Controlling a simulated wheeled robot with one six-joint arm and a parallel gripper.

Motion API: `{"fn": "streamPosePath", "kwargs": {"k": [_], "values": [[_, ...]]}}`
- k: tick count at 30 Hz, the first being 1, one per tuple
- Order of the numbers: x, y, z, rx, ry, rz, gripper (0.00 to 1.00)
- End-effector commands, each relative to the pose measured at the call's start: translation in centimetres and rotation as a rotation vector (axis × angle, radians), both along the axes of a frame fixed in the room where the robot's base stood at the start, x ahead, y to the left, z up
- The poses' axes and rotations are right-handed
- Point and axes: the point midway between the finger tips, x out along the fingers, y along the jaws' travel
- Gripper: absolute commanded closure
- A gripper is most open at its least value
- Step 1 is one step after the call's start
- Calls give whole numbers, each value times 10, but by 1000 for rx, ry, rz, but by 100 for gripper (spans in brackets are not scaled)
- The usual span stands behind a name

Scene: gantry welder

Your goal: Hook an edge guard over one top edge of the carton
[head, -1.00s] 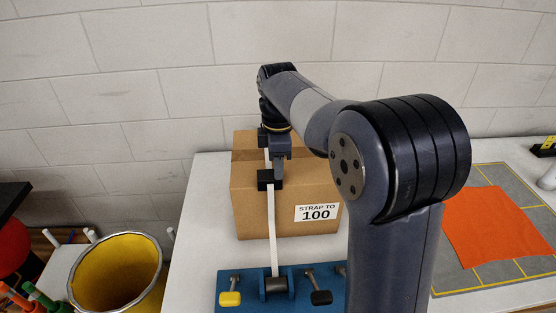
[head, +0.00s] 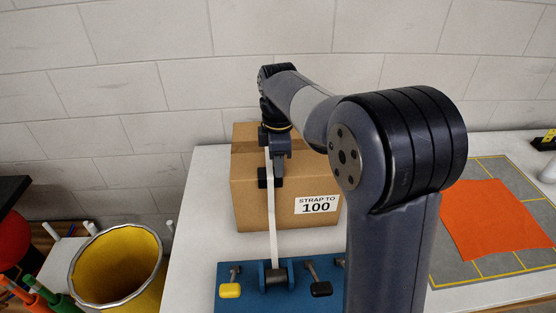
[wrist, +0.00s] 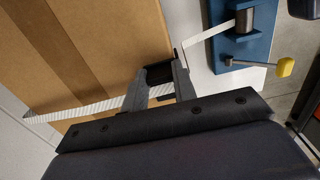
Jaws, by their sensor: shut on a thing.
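The brown carton (head: 252,205) stands on the white table with a "STRAP TO 100" label facing me. My gripper (head: 277,172) is at the carton's front top edge. It is shut on a black edge guard (head: 262,179), which sits at that edge. In the wrist view, the guard (wrist: 158,73) lies between the fingertips of my gripper (wrist: 160,82), at the carton's edge. A white strap (head: 272,215) runs down the carton's front past the guard and seems to cross in front of it. My fingers hide part of the guard, so I cannot tell how fully it is seated.
A blue fixture (head: 222,267) with a roller and knobbed levers stands in front of the carton, and the strap reaches it. A yellow-lined bin (head: 118,265) is at the left. An orange cloth (head: 487,220) lies on a grey mat at the right. A block wall stands behind.

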Motion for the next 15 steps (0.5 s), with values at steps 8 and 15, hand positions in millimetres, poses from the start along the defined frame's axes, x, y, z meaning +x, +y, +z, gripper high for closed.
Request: {"fn": "streamPosePath", "kwargs": {"k": [8,15], "values": [[0,0,0,0,0,0,62],[0,0,0,0,0,0,48]]}}
